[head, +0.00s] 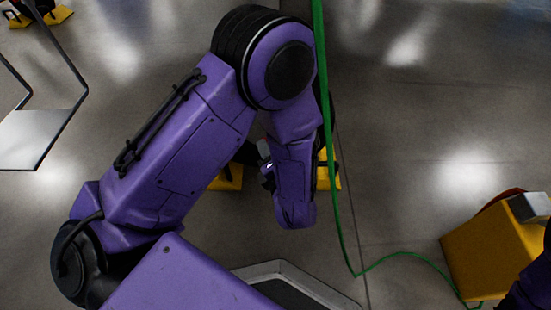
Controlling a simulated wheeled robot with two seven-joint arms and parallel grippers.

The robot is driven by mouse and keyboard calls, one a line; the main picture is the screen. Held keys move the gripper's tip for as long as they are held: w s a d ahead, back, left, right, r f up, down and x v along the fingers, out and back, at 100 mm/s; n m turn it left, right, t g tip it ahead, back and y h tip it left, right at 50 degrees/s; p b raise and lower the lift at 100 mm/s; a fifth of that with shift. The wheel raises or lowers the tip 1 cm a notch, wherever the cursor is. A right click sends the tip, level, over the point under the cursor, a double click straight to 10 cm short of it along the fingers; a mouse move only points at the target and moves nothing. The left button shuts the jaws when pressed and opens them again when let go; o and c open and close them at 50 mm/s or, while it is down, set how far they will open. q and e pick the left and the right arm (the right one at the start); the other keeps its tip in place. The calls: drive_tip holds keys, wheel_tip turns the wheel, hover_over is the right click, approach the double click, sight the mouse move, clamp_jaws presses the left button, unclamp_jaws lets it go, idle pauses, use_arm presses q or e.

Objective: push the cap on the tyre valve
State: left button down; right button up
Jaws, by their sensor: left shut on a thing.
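My left arm reaches in from the lower left, bends at the top middle and comes down again. My left gripper (267,165) shows only as a small dark and grey part beside the purple wrist. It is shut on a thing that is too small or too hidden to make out. I cannot make out the cap, the tyre or its valve in this view. My right gripper is not in view; a dark purple part of mine shows at the lower right edge.
A green hose or cable (335,205) hangs just right of my wrist and runs along the floor to a yellow box (490,250). Yellow pieces (228,178) show behind my wrist. A black-framed stand (40,135) is at the left.

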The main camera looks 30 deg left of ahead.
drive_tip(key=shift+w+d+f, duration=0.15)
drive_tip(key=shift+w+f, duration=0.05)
use_arm(q)
drive_tip(key=w, duration=0.1)
drive_tip(key=w+a, duration=0.2)
drive_tip(key=shift+w+b, duration=0.25)
drive_tip(key=shift+b, duration=0.05)
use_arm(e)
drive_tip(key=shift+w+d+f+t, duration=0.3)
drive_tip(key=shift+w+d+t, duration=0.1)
use_arm(q)
drive_tip(key=shift+w+a, duration=0.2)
drive_tip(key=shift+w, duration=0.1)
drive_tip(key=shift+r, duration=0.1)
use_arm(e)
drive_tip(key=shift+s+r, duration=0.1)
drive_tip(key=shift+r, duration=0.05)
use_arm(q)
drive_tip(key=shift+w, duration=0.1)
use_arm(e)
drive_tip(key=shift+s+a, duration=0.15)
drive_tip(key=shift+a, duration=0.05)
use_arm(q)
drive_tip(key=shift+w+a+p, duration=0.1)
drive_tip(key=shift+w+p, duration=0.1)
drive_tip(key=shift+p, duration=0.2)
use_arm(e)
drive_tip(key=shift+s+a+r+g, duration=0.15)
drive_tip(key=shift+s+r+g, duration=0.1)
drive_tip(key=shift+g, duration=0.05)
